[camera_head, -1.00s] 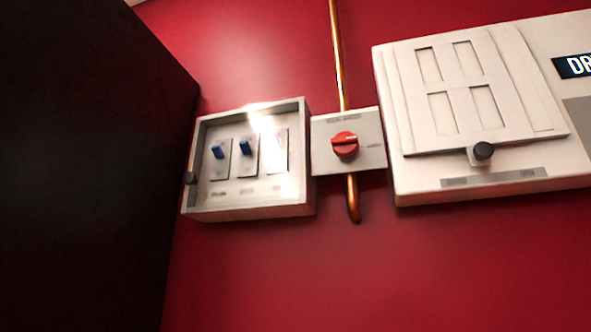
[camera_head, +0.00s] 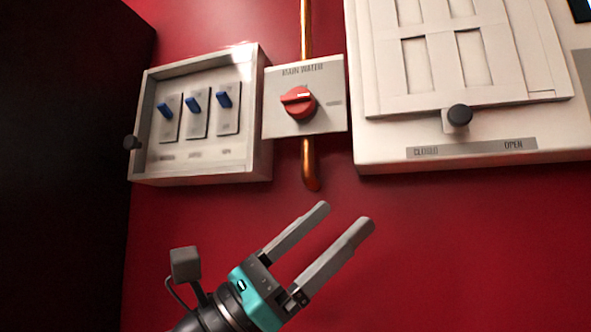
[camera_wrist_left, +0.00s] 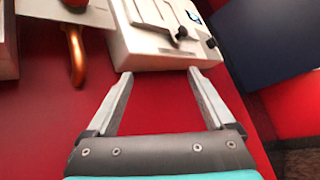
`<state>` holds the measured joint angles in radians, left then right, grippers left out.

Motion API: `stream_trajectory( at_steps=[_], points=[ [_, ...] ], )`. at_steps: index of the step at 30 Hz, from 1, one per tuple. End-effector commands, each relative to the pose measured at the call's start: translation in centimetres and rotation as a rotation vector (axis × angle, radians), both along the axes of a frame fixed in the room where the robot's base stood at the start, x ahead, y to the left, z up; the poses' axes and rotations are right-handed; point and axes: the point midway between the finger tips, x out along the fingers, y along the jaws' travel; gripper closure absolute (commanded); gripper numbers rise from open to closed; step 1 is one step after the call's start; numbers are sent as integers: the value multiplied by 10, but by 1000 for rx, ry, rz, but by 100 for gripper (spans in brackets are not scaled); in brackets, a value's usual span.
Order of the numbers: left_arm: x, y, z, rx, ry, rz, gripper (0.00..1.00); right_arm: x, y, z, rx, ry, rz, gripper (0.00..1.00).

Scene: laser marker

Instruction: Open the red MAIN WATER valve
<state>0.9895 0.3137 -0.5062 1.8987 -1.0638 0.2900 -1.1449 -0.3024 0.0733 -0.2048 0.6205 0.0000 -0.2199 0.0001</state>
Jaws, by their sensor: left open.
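The red valve knob (camera_head: 298,103) sits on a white plate (camera_head: 330,119) labelled MAIN WATER on the red wall, in the head view. A white mark on the knob runs roughly horizontal. My left gripper (camera_head: 346,213) is open and empty, below and slightly right of the valve, apart from it. In the left wrist view, the open fingers (camera_wrist_left: 158,74) point at the wall and the white panel. The valve plate (camera_wrist_left: 70,12) shows only partly at the top left there, and a red bit of the knob is at the top edge. My right gripper is in neither current view.
Right is a white panel (camera_head: 378,152) with a black slider knob (camera_head: 460,115) and CLOSED/OPEN labels. A copper pipe (camera_head: 308,165) passes behind the plate. A dark cabinet (camera_head: 60,160) stands left.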

Motion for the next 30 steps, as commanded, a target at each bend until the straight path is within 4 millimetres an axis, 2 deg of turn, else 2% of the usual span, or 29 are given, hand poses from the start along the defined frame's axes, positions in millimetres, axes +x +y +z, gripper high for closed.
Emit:
stream_trajectory(
  at_steps=[1,6,10,14,17,21,25,30],
  points=[
    [-17,-12,15,97,-149,40,13,0,-2,2,-2,0,0,50],
    [-59,-47,33,423,-636,200,13,0,-5,5,-7,-1,-2,50],
    [-72,-59,39,671,-991,345,13,1,-7,7,-9,-1,-4,50],
    [-74,-56,49,923,-1322,505,13,1,-7,10,-10,-1,-5,50],
    [-70,-44,64,1128,-1549,639,13,1,-7,12,-10,-1,-5,50],
    [-66,-12,98,1435,-1807,839,13,2,-7,14,-9,-2,-5,50],
    [-71,25,135,1713,-1953,1009,13,2,-7,16,-9,-2,-4,50],
    [-87,65,173,1986,-2011,1163,13,2,-7,18,-9,-2,-4,50]
  ],
)
